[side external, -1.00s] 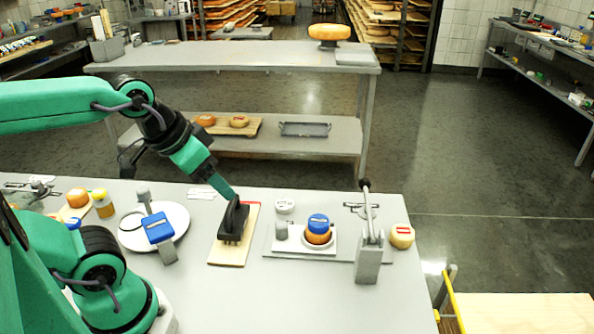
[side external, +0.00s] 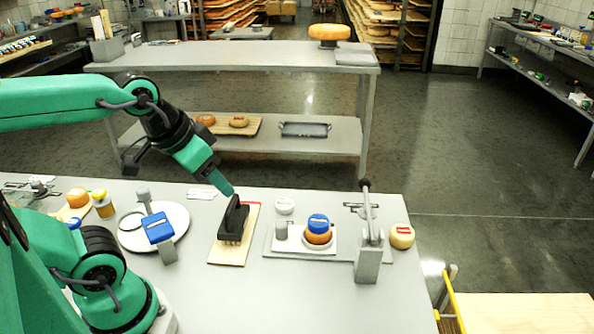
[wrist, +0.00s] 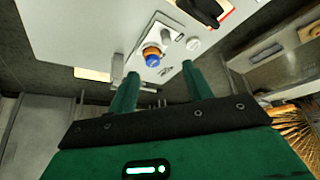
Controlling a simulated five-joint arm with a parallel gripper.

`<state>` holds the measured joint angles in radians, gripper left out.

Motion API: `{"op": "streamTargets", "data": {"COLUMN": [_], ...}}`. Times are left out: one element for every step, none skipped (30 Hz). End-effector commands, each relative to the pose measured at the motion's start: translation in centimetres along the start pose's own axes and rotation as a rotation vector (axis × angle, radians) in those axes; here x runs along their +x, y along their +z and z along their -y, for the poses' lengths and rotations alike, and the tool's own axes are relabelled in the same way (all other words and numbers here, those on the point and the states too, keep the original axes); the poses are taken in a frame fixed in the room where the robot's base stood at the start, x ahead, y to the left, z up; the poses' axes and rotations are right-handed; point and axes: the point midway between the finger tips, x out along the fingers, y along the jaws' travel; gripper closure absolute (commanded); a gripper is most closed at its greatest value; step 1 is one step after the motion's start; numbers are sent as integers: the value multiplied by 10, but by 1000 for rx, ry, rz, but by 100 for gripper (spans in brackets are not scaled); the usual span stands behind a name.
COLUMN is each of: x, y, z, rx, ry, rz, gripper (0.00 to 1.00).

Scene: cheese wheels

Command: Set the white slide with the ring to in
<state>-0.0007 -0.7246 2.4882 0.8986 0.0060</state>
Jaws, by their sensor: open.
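A white slide plate (side external: 293,246) lies on a grey base plate (side external: 271,241) on the bench; I cannot make out a ring on it. An orange cheese (side external: 318,238) with a blue top (side external: 318,221) stands on it beside a small grey cylinder (side external: 281,231). The blue top also shows in the wrist view (wrist: 152,60). My gripper (side external: 228,189) is open and empty, left of the slide and just above a black upright tool (side external: 233,222). In the wrist view its two fingers (wrist: 158,67) stand apart.
A grey lever post (side external: 368,260) stands right of the plate, with a small cheese (side external: 402,236) beyond it. A wooden board (side external: 226,254) bears the black tool. A white disc (side external: 177,215) and a blue-topped stand (side external: 158,230) are at left. The bench front is clear.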

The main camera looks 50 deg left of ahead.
Motion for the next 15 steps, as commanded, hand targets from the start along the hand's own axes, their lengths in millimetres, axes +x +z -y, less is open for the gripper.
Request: {"op": "streamTargets", "data": {"x": [2, 4, 6, 8, 10, 13, 15, 18, 22, 26, 29, 34, 38, 41, 46], "y": [-2, -4, -6, -8, -10, -13, -16, -18, -22, -24, -27, -31, -33, -36, -39], "z": [0, 0, 0, 1, 1, 1, 1, 2, 2, 2, 2, 3, 3, 3, 4], "rx": [2, 5, 8, 10, 13, 18, 23, 27, 32, 36, 40, 46, 51, 56, 61], "ry": [0, 0, -1, -1, -1, -1, -1, -1, -1, 0, 0, 0, 1, 2, 2], "rz": [10, 16, 26, 33, 42, 54, 64, 75, 89, 100, 111, 125, 137, 147, 161], "gripper": [50, 50, 50, 50, 50, 50, 50, 50, 50, 50, 50, 50, 50, 50, 50]}}
